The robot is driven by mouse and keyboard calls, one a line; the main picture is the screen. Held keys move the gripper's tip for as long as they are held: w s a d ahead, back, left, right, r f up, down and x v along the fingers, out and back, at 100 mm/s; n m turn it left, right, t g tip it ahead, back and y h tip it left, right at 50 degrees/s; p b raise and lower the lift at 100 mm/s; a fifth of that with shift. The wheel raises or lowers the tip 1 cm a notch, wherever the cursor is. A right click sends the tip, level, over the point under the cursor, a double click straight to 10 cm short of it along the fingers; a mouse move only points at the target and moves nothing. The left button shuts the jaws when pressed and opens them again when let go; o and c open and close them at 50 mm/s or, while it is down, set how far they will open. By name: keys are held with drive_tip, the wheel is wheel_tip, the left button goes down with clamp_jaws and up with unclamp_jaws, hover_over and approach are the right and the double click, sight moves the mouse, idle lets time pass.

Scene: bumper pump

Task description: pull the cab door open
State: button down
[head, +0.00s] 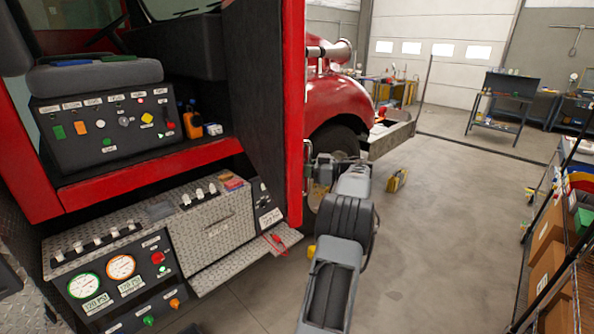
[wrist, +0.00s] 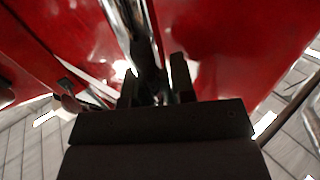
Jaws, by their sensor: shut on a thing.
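In the wrist view a chrome bar handle (wrist: 128,22) runs down between the two dark fingers of my gripper (wrist: 155,88), across a glossy red panel (wrist: 215,45). The fingers are shut on the handle; their exact contact is dark. In the head view my gripper (head: 322,168) is just right of a tall red upright edge (head: 294,100), low near its bottom end. I cannot tell how far the door stands open.
Below the cab are a diamond-plate step (head: 213,228) and a gauge panel (head: 120,267). The red fender (head: 345,100) and front bumper (head: 390,140) stand beyond my gripper. A yellow object (head: 397,180) lies on the floor. Shelving with boxes (head: 548,240) stands at right; the floor between is clear.

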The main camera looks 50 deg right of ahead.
drive_tip(key=shift+s+f, duration=0.25)
drive_tip(key=shift+f, duration=0.05)
drive_tip(key=c, duration=1.4)
unclamp_jaws()
drive_tip(key=shift+o, duration=0.8)
drive_tip(key=shift+s+a+r, duration=0.1)
drive_tip(key=shift+s+r, duration=0.1)
drive_tip(key=shift+s, duration=0.15)
drive_tip(key=shift+o, duration=1.4)
drive_tip(key=shift+s+r, duration=0.1)
drive_tip(key=shift+r, duration=0.05)
drive_tip(key=shift+r, duration=0.1)
drive_tip(key=shift+w+a, duration=0.1)
drive_tip(key=shift+w, duration=0.1)
